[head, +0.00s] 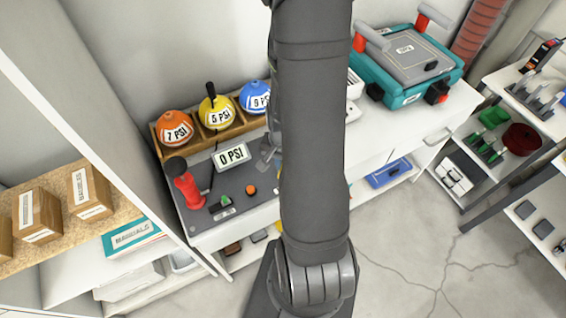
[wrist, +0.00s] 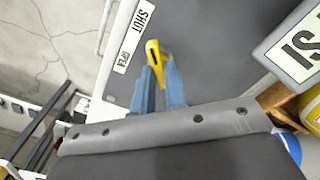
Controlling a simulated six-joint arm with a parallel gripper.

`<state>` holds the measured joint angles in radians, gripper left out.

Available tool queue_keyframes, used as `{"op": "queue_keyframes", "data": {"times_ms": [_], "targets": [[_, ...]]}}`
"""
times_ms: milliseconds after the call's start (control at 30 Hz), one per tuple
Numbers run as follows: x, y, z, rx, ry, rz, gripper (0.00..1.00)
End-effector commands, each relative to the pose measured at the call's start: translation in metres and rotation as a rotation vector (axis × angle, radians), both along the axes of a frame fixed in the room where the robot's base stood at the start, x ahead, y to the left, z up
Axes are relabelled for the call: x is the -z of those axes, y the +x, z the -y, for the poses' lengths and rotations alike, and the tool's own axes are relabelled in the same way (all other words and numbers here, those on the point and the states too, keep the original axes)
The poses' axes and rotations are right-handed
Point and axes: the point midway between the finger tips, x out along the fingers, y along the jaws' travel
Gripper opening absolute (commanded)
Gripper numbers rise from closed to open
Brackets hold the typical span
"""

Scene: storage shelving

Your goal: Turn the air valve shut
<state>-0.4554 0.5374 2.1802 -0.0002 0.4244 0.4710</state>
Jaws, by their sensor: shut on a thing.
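The yellow air valve handle (wrist: 152,47) stands on the dark grey panel in the wrist view. The blue fingers of my gripper (wrist: 160,82) are on either side of its lower part, shut on it. A white strip (wrist: 129,42) beside the handle reads SHUT at its upper end and OPEN at its lower end. The handle's exact angle against these words is hard to tell. In the head view my dark arm hides the valve and most of my gripper. A gauge sign (head: 231,156) reads 0 PSI; its corner also shows in the wrist view (wrist: 296,45).
Orange 7 PSI (head: 175,128), yellow 5 PSI (head: 217,112) and blue 9 PSI (head: 256,97) balls sit in a wooden rack behind the panel. A black rod stands at the yellow ball. A red cylinder (head: 187,190) stands at the panel's left. A teal case (head: 407,65) is at right.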

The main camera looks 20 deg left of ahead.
Motion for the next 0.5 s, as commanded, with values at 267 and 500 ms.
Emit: {"op": "queue_keyframes", "data": {"times_ms": [267,500], "targets": [[-0.0004,0.0009,-0.0003,0.001,0.001,0.002,0.34],[-0.0007,0.0005,-0.0002,0.000,0.001,0.001,0.34]]}}
